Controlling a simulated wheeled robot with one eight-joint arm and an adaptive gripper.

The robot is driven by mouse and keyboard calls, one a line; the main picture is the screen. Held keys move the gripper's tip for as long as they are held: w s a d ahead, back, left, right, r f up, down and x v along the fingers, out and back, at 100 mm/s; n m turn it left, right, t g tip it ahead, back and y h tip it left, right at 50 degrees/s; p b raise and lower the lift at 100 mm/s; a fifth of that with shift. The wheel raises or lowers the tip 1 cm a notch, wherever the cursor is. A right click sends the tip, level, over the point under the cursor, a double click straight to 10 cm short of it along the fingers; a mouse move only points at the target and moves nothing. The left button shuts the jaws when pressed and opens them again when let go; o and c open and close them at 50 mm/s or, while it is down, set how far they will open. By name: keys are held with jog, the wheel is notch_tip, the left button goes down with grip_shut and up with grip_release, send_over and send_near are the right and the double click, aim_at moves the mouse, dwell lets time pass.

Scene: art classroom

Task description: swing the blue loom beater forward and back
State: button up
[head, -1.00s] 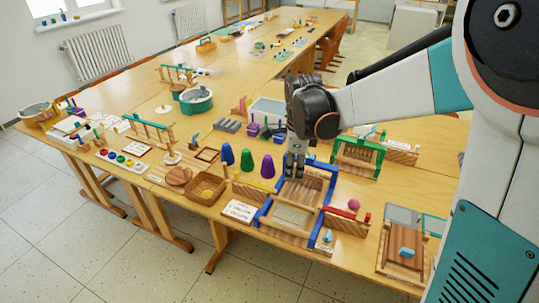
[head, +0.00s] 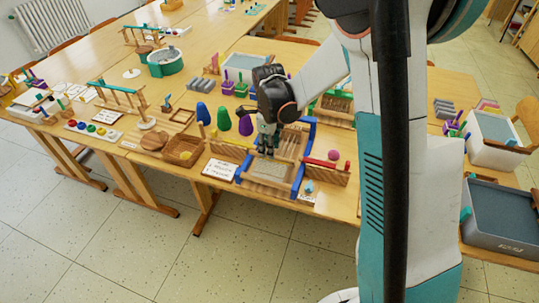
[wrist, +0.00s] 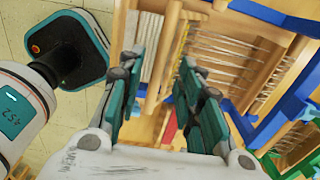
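The blue loom (head: 298,178) stands on the table near its front edge, with a blue frame, wooden bars and pale threads. In the wrist view its blue frame (wrist: 288,16) shows at the upper right, beside stretched threads (wrist: 225,55). My gripper (head: 266,148) points down over the loom's middle-left part. In the wrist view my gripper (wrist: 160,100) has its two teal fingers apart. A wooden bar (wrist: 166,48) of the loom shows beyond the gap between them. I cannot tell whether this bar is the beater or whether a finger touches it.
A green loom (head: 334,103) stands behind to the right. A red bar (head: 322,163) and pink ball (head: 333,155) lie close on the right.

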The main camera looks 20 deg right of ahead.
jog(key=shift+f+b, duration=0.35)
jog(key=shift+f, duration=1.1)
grip_shut()
jog(key=shift+w+d+r, duration=0.1)
